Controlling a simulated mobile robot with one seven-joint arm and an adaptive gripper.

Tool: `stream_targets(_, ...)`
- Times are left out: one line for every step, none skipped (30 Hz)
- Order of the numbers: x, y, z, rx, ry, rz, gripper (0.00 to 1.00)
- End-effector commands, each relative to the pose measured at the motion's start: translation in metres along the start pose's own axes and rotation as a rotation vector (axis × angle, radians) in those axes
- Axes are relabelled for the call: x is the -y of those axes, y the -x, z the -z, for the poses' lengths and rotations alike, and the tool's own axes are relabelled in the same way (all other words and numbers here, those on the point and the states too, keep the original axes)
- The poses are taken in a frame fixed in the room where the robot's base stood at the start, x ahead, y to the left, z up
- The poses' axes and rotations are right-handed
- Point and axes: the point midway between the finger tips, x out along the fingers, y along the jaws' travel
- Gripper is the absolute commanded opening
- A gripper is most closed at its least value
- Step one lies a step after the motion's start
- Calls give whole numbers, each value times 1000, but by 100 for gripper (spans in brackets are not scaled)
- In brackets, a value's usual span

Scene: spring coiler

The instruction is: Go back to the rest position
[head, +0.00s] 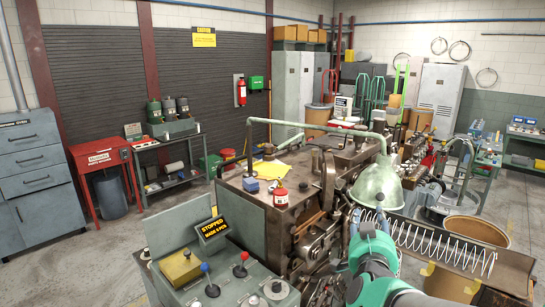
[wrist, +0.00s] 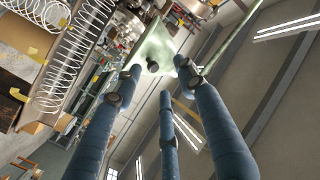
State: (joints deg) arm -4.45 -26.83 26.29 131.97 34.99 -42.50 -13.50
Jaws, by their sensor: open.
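My gripper (head: 378,214) is at the end of my teal and grey arm, low right of centre in the head view. It appears just in front of and below the green lamp shade (head: 377,184), overlapping it in the picture. In the wrist view, my gripper (wrist: 160,78) shows its blue fingers spread apart with nothing between them. The lamp shade (wrist: 153,45) shows beyond the fingertips; I see no clear contact. The coiling machine (head: 265,215) stands left of my arm, and a long coiled spring (head: 430,243) lies in a trough to the right.
A control panel (head: 225,285) with levers and a sign reading "STOPPED" (head: 212,228) is at the front left. A brown drum (head: 463,232) stands behind the trough. The lamp's pipe arm (head: 310,124) spans above the machine. Open floor lies at the left.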

Motion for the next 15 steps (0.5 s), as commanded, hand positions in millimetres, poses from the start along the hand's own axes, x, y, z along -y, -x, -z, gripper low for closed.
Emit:
stream_targets(6, 4, -1, 27, 0, 25, 40)
stream_targets(10, 7, -3, 48, 1, 42, 40)
stream_targets(16, 12, -5, 78, 3, 65, 40)
stream_targets(20, 15, -7, 102, 4, 83, 40)
stream_targets(24, 19, -10, 128, 9, 101, 40)
stream_targets(29, 26, -12, 162, 14, 125, 40)
stream_targets(32, 31, -15, 189, 20, 142, 40)
stream_targets(35, 37, -18, 216, 25, 157, 40)
stream_targets(39, 45, -22, 251, 34, 178, 40)
stream_targets(41, 51, -24, 279, 41, 192, 40)
stream_targets(44, 58, -27, 305, 49, 206, 40)
stream_targets(46, 67, -32, 342, 61, 222, 40)
stream_targets(46, 74, -34, 369, 69, 233, 40)
stream_targets(47, 81, -38, 396, 80, 244, 40)
stream_targets(47, 92, -41, 432, 93, 256, 40)
